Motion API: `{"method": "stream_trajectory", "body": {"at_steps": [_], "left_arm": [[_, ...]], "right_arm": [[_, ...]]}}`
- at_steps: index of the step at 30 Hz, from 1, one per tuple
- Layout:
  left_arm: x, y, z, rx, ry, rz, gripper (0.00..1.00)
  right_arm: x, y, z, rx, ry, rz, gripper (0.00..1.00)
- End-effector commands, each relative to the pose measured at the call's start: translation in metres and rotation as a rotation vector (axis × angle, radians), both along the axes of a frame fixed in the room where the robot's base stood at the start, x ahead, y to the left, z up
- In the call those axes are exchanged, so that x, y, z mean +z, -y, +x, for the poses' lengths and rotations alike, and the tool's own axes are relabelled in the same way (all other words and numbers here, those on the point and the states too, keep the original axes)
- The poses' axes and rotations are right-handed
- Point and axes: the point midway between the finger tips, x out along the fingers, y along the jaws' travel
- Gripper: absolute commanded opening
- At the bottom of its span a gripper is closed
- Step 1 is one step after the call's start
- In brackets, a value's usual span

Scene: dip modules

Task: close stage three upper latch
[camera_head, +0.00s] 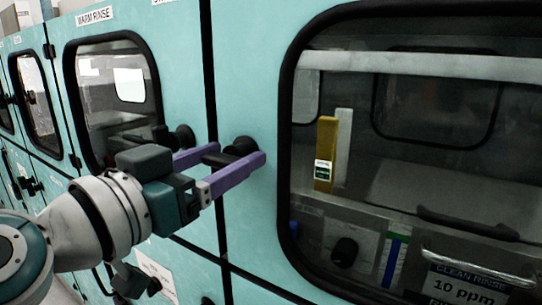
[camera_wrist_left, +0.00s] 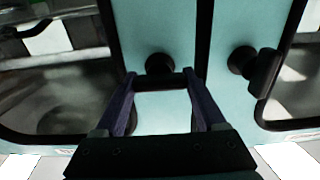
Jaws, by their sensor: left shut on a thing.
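A black upper latch (camera_head: 243,144) sits on the teal panel left of the large right window. My left gripper (camera_head: 238,152) has its two purple fingers on either side of this latch's handle and is shut on it. In the left wrist view the latch's round base (camera_wrist_left: 159,64) shows on the teal panel, with its dark bar (camera_wrist_left: 160,79) spanning between the fingertips of my left gripper (camera_wrist_left: 160,84). The latch's exact turn is partly hidden by the fingers. My right gripper is not in view.
A second black latch (camera_head: 184,137) is close by, across the dark seam; it also shows in the left wrist view (camera_wrist_left: 257,67). The WARM RINSE label (camera_head: 95,16) tops the left door. A yellow module (camera_head: 326,140) stands behind the right window. A CLEAN RINSE sign (camera_head: 467,285) is at lower right.

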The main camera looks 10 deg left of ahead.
Motion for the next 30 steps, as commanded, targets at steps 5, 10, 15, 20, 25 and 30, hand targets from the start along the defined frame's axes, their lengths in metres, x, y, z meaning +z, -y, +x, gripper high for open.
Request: {"method": "stream_trajectory", "body": {"at_steps": [5, 10, 15, 20, 25, 30], "left_arm": [[0.000, 0.000, 0.000, 0.000, -0.010, -0.027, 0.17], [0.000, 0.000, 0.000, -0.001, -0.038, -0.103, 0.17], [0.001, -0.001, 0.000, 0.000, -0.081, -0.225, 0.17], [0.001, -0.001, 0.000, -0.001, -0.133, -0.366, 0.17], [0.000, -0.002, 0.001, -0.001, -0.188, -0.519, 0.17], [0.000, -0.002, 0.001, -0.001, -0.243, -0.671, 0.17]], "right_arm": [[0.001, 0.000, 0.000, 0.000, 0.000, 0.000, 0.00], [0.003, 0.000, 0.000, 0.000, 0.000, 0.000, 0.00], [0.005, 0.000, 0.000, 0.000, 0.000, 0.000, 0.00], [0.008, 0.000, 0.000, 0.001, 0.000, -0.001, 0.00], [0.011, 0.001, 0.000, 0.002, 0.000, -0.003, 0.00], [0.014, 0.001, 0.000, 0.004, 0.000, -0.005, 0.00]]}}
